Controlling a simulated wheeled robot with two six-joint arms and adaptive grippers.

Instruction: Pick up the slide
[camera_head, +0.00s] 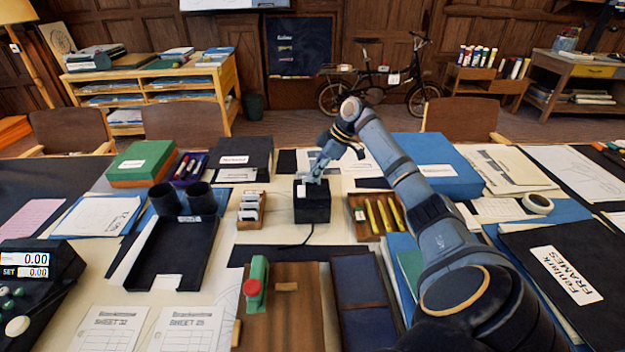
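My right gripper (314,175) is at the top of a small black box (312,207) in the middle of the table, its fingers pointing down. Whether the fingers touch the box, and whether they are open or shut, is too small to tell. A small pale patch shows on the box top at the fingertips; I cannot tell whether it is a slide. A wooden holder (250,210) left of the box has several white-faced cards or slides standing in it. My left gripper is not in view.
A wooden tray (359,226) with yellow markers lies right of the box. A black tray (174,257) with two dark cups behind it stands left. A green-and-red stamp-like object (256,284) is in front. A cord runs from the box toward the front.

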